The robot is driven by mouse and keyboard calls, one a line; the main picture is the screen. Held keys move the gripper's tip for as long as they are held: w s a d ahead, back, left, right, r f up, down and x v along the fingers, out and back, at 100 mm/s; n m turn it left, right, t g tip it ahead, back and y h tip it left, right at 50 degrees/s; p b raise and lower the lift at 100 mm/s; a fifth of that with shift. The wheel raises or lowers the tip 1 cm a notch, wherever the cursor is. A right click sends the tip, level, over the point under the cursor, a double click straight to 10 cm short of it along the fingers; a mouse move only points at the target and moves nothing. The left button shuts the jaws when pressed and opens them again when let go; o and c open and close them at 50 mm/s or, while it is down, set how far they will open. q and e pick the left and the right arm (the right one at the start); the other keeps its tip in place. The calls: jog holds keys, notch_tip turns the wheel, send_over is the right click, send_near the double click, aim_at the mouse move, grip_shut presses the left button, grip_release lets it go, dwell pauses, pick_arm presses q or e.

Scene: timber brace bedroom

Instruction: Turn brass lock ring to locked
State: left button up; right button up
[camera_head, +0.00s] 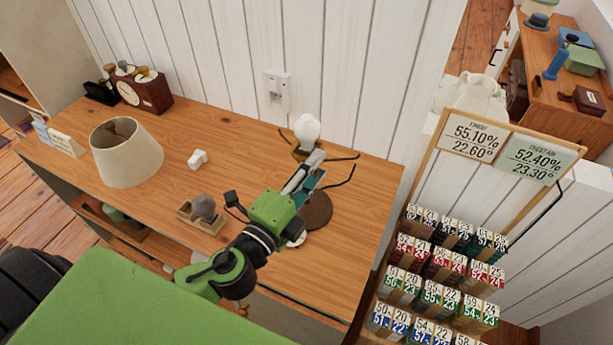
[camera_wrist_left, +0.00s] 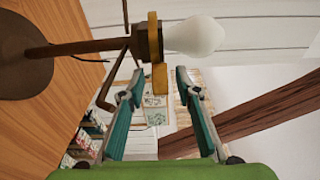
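A lamp stands on the wooden desk with a round brown base (camera_head: 317,211) and a bare white bulb (camera_head: 307,130). The brass lock ring (camera_head: 298,149) sits just below the bulb, partly hidden by my gripper. In the left wrist view the ring (camera_wrist_left: 153,38) shows edge-on beside the bulb (camera_wrist_left: 195,37), with a brass tab (camera_wrist_left: 159,79) sticking out of it. My left gripper (camera_head: 314,160) is at the lamp's socket. In the wrist view its fingers (camera_wrist_left: 159,82) are apart, one on each side of the tab, with gaps visible. My right gripper is not in view.
The panelled wall (camera_head: 230,50) is close behind the lamp. A display rack (camera_head: 440,260) stands right of the desk.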

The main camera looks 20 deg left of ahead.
pick_arm(q)
jog(key=s+a, duration=0.2)
jog(key=s, duration=0.9)
jog(key=shift+s, duration=0.4)
